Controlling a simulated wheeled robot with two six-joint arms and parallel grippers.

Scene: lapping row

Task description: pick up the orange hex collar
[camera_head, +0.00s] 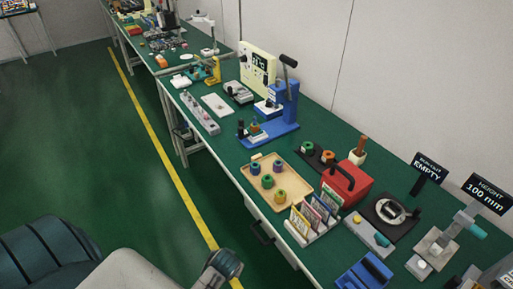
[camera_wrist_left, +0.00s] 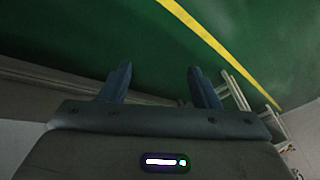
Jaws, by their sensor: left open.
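An orange collar (camera_head: 328,157) sits on a dark mat on the green bench, behind the wooden tray, next to a green collar (camera_head: 307,148). Its hex shape is too small to make out. My left gripper (camera_wrist_left: 160,84) shows in the left wrist view with its two blue fingers apart and nothing between them. It points over the green floor, away from the collar. In the head view only parts of my arm show at the bottom left, and the fingers cannot be made out. My right gripper is in neither view.
The wooden tray (camera_head: 262,186) holds green, purple and yellow collars near the bench's front edge. A red box (camera_head: 345,184) with a handle stands right of the orange collar. A card rack (camera_head: 312,222) and blue press (camera_head: 284,107) flank the tray. The floor left of the bench is clear.

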